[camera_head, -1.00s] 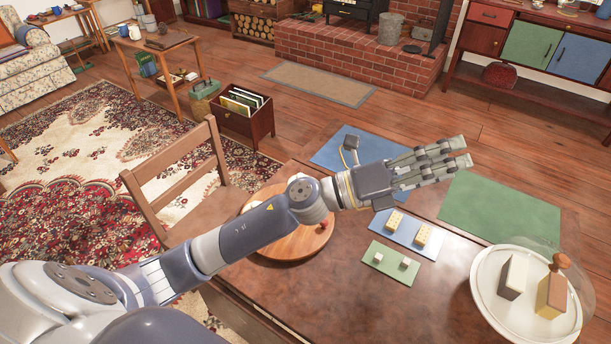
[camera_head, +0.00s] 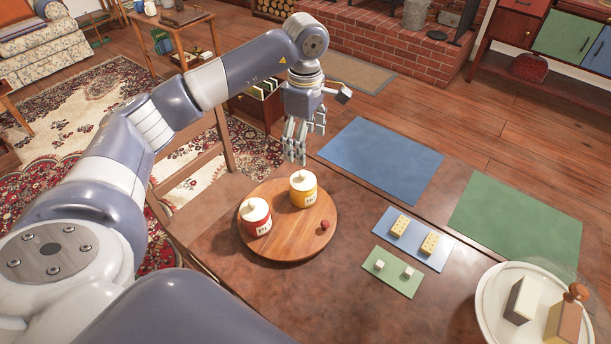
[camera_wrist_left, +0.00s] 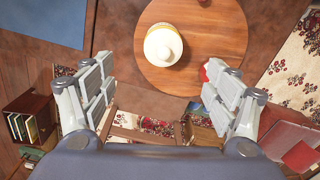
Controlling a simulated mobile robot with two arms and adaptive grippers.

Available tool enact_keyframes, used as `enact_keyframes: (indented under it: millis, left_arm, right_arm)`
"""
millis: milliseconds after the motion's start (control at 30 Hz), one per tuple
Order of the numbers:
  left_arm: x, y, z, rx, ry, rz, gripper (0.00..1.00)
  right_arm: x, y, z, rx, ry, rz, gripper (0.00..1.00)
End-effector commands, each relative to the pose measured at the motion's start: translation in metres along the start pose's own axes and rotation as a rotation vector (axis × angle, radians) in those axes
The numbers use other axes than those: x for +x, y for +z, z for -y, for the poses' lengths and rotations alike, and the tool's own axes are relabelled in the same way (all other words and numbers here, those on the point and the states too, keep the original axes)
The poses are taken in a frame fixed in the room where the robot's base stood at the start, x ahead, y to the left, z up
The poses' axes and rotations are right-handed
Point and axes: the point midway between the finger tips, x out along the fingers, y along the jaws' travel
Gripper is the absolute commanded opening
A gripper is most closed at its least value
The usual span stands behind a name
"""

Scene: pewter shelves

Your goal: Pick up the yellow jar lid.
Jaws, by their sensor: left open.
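The yellow jar (camera_head: 303,194) stands upright on the round wooden board (camera_head: 280,246). Its lid (camera_head: 303,180) is cream-white with a small knob and sits on the jar. In the left wrist view the lid (camera_wrist_left: 163,46) shows from above, beyond and between the fingers. A red jar (camera_head: 256,223) with a similar pale lid stands on the same board. My left gripper (camera_head: 295,158) points down, open and empty, above and behind the yellow jar, apart from it. It also shows in the left wrist view (camera_wrist_left: 156,85). My right gripper is not in view.
A small red ball (camera_head: 325,225) lies on the board. Blue (camera_head: 380,160) and green (camera_head: 515,220) mats lie farther right. Small blocks stand on little mats, and a white plate (camera_head: 490,310) holds wedges. A wooden chair (camera_head: 195,165) is behind the table edge.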

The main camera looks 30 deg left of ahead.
Motion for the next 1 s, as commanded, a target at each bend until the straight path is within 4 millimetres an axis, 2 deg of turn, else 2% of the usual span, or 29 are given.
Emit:
enact_keyframes:
  millis: [200,467,700,833,1000]
  left_arm:
    - [0.035,0.000,0.002,0.000,-0.008,-0.003,0.80]
    - [0.057,-0.001,0.003,0.001,-0.007,-0.001,0.80]
    - [0.092,-0.003,0.006,0.000,-0.007,0.000,0.80]
    - [0.103,-0.003,0.005,0.001,-0.004,0.001,0.80]
    - [0.105,-0.003,0.005,0.002,-0.003,0.000,0.80]
  right_arm:
    - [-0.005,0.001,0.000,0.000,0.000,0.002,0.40]
    - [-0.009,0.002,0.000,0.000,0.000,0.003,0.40]
    - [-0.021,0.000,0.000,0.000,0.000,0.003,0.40]
    - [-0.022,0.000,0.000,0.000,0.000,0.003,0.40]
    - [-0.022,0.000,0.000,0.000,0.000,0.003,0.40]
